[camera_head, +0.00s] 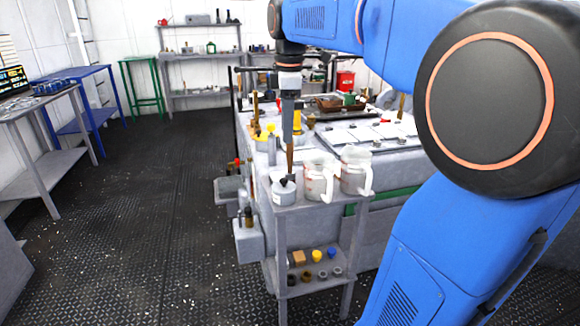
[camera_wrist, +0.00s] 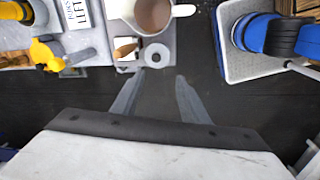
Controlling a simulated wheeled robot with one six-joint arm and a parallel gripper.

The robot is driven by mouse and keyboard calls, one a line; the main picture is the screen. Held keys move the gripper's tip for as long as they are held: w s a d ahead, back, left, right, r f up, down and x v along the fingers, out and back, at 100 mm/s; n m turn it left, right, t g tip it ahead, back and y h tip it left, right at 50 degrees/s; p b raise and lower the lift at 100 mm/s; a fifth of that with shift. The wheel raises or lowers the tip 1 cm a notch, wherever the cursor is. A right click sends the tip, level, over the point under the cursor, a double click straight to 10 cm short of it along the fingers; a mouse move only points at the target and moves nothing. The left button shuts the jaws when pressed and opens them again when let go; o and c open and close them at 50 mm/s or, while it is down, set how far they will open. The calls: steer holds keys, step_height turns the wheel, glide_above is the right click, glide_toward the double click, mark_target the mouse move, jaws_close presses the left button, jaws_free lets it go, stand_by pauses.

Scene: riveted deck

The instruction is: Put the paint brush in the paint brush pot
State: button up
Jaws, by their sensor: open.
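The paint brush (camera_head: 290,158) has a brown handle and dark bristles. In the head view it shows just below my gripper (camera_head: 291,132), over the small grey pot (camera_head: 283,194) at the near corner of the bench. In the wrist view an orange-brown handle (camera_wrist: 125,49) lies left of a pale ring-shaped top (camera_wrist: 155,55), probably the pot's. I cannot tell whether the bristles are inside the pot. My gripper (camera_wrist: 160,76) is open, with only dark floor between its fingers in the wrist view.
Two pale jugs (camera_head: 319,179) (camera_head: 355,170) with handles stand right of the pot. A jug with brown contents (camera_wrist: 153,13) is close by in the wrist view. A yellow tool (camera_wrist: 48,53) lies at left. The floor (camera_head: 150,200) left of the bench is clear.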

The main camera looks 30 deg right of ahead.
steer(key=w+d+r+n, duration=0.1)
steer(key=w, duration=0.1)
steer(key=w+d+r+n, duration=0.1)
steer(key=w+d, duration=0.1)
steer(key=w+d+r+n+g, duration=0.1)
steer(key=w+d+n, duration=0.1)
steer(key=w, duration=0.1)
steer(key=shift+d, duration=0.25)
glide_above(290, 173)
step_height(290, 173, down, 11)
steer(key=shift+w+d+f, duration=0.15)
steer(key=shift+w+f, duration=0.05)
steer(key=shift+f, duration=1.35)
steer(key=shift+w+d+f, duration=0.1)
steer(key=shift+w+f, duration=0.05)
steer(key=shift+f, duration=1.4)
jaws_close()
